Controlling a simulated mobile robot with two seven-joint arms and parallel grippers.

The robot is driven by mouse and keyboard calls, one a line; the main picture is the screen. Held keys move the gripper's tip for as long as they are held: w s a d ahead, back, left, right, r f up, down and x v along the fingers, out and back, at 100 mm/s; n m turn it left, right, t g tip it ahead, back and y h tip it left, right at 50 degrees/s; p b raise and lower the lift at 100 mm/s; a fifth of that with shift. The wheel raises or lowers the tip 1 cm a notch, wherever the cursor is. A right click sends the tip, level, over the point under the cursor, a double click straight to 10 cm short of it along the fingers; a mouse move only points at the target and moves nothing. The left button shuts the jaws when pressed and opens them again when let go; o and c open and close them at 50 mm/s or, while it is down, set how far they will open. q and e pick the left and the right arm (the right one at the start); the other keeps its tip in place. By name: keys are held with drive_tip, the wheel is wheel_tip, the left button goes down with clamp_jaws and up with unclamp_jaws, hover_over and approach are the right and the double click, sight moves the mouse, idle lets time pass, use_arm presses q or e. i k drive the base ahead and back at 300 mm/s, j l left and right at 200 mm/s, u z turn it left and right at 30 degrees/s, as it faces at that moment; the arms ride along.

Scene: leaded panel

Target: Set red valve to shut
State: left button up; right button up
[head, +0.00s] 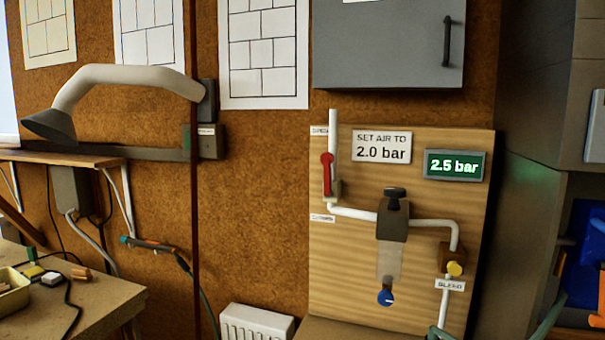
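The red valve (327,172) is on the left side of a wooden panel (350,270) on the back wall. Its red lever stands upright, alongside the white vertical pipe (333,130). A small label (319,131) sits by the pipe above the lever, and another small label (322,218) sits below it; both are too small to read surely. Neither of my grippers is in view.
A grey cabinet (385,45) hangs above. A workbench (80,305) stands at left.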

sight(326, 159)
drive_tip(key=z, duration=0.45)
drive_tip(key=j+z, duration=0.2)
drive_tip(key=z, duration=0.15)
drive_tip(key=j+z, duration=0.2)
drive_tip(key=z, duration=0.2)
drive_tip(key=j+z, duration=0.6)
drive_tip(key=j, duration=0.15)
drive_tip(key=k+j+z, duration=0.15)
drive_tip(key=j+z, duration=0.15)
drive_tip(key=k+j, duration=0.1)
drive_tip(key=j, duration=0.2)
drive_tip(key=k+j+z, duration=0.1)
drive_tip(key=j, duration=0.25)
drive_tip(key=k+j, duration=0.15)
drive_tip(key=j, duration=0.15)
